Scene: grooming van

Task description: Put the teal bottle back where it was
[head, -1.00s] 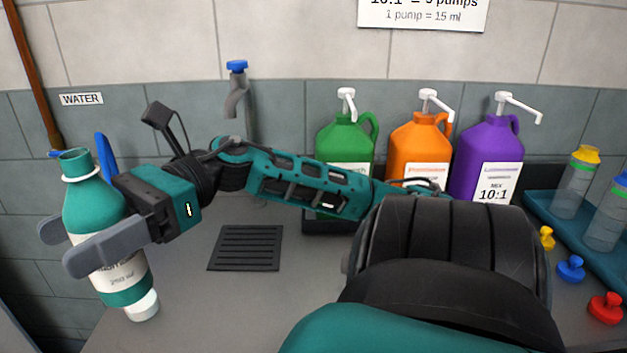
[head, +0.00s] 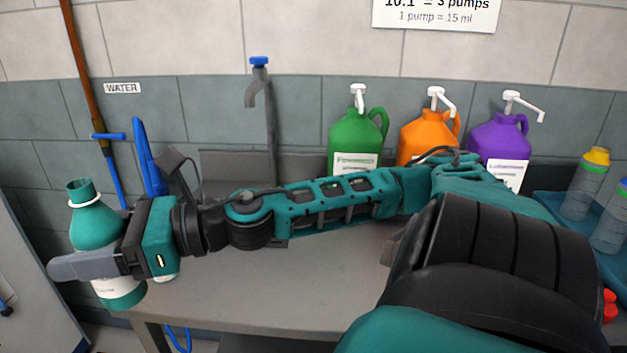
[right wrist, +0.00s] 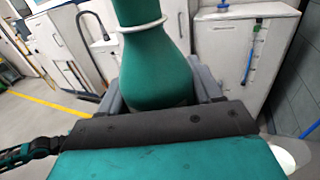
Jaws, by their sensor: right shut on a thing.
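The teal bottle (head: 96,228) has a white ring round its neck, an open top and a pale label. My right gripper (head: 88,265) is shut on its body, with the arm stretched across the counter from the right. The bottle is nearly upright at the counter's left end, and its base appears to be off the surface. In the right wrist view the bottle (right wrist: 155,65) stands between the fingers, its lower part hidden by the gripper. My left gripper is not in view.
The grey counter (head: 215,305) ends just right of the bottle. Green (head: 352,140), orange (head: 425,140) and purple (head: 497,140) pump jugs stand at the back. A tap (head: 262,85) rises behind my arm. A blue tray (head: 545,200) with bottles is at right.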

